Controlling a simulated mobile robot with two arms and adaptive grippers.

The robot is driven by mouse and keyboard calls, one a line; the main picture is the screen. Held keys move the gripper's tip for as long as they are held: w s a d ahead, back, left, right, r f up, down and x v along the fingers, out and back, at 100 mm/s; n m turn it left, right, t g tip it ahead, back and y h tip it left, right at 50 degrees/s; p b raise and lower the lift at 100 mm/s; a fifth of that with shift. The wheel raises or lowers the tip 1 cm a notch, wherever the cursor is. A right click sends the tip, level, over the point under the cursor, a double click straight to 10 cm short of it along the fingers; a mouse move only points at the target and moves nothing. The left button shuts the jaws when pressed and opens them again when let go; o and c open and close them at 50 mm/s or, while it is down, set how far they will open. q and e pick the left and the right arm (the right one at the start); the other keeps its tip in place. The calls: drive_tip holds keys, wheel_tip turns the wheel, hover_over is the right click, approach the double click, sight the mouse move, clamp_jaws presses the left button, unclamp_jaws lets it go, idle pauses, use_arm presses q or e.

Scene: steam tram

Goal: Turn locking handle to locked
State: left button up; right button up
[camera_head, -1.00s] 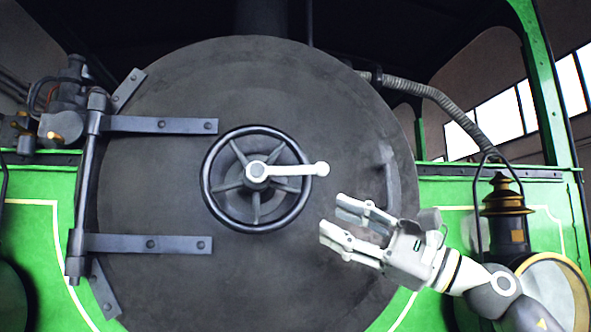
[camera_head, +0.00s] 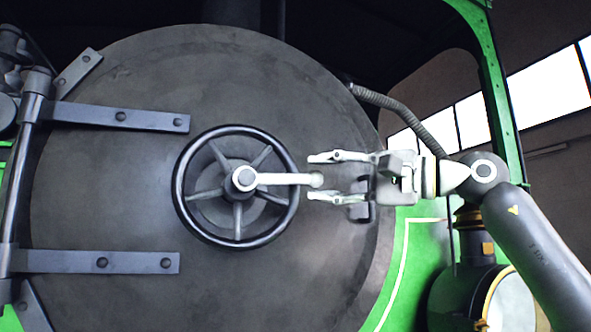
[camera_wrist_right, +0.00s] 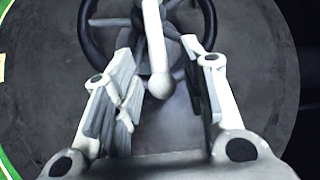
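The locking handle (camera_head: 280,179) is a pale lever with a round knob, pointing right from the hub of a dark spoked handwheel (camera_head: 183,200) on the round smokebox door (camera_head: 120,220). My right gripper (camera_head: 312,177) is open, with its fingertips above and below the knob end. In the right wrist view the handle (camera_wrist_right: 155,50) reaches down between the two open fingers (camera_wrist_right: 165,80), and its knob lies between them. I see a gap on both sides of the knob, so neither finger clearly touches it. My left gripper is in neither view.
Dark hinge straps (camera_head: 110,117) cross the door's left side to a vertical hinge rod (camera_head: 20,170). A brass-trimmed lamp (camera_head: 480,290) stands at the lower right, below my right arm. A ribbed hose (camera_head: 400,107) runs at the upper right. The door face around the wheel is flat and clear.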

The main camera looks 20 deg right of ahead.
sight(301, 177)
drive_tip(key=p+x, duration=0.1)
drive_tip(key=x, duration=0.3)
drive_tip(key=shift+w+a, duration=0.1)
drive_tip(key=shift+a, duration=0.15)
drive_tip(key=shift+x, duration=0.95)
drive_tip(key=shift+f, duration=0.1)
drive_tip(key=shift+c, duration=0.9)
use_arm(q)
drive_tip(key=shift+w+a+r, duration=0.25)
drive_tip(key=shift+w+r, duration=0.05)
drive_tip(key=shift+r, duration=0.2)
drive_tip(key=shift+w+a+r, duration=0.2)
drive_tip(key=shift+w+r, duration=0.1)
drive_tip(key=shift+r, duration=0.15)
use_arm(e)
clamp_jaws()
